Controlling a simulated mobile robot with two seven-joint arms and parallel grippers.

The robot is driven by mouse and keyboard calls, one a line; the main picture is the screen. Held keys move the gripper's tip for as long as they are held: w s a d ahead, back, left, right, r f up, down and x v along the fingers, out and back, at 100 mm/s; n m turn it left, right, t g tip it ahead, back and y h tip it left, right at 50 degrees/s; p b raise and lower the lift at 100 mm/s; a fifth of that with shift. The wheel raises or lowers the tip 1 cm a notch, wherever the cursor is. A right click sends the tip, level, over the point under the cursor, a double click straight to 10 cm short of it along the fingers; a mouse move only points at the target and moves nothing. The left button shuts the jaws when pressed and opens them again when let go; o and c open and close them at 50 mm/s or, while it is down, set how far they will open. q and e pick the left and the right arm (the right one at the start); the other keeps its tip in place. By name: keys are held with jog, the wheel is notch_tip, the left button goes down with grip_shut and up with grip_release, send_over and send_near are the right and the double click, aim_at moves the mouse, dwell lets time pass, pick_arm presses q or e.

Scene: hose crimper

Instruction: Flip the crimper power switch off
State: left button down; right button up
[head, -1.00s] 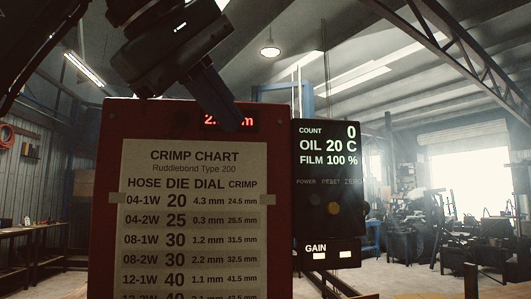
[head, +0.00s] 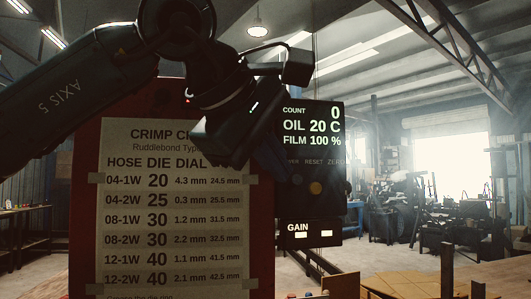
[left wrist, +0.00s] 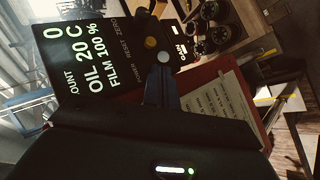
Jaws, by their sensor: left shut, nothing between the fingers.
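The crimper's dark control panel (head: 312,210) stands right of the red crimp chart board. It shows COUNT 0, OIL 20 C and FILM 100 %, with POWER, RESET and ZERO labels below. An amber button (head: 315,187) sits under RESET. My left gripper (head: 280,176) is shut and empty, its fingers at the panel's left side, partly covering the POWER label. In the left wrist view the closed fingertips (left wrist: 163,62) are close beside the amber button (left wrist: 150,42). The power switch is not clear behind the fingers; I cannot tell its position or any contact. My right gripper is not in view.
The crimp chart (head: 170,230) on its red board (head: 84,200) stands directly left of the panel, below my left arm. A GAIN display (head: 310,233) is at the panel's bottom. Workshop benches and machines (head: 410,205) are farther back at right.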

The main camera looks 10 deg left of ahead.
pick_arm(q)
jog(key=shift+f, duration=0.1)
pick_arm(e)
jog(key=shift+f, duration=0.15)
pick_arm(q)
jog(key=shift+s+t+b, duration=0.1)
jog(key=shift+t+b, duration=0.2)
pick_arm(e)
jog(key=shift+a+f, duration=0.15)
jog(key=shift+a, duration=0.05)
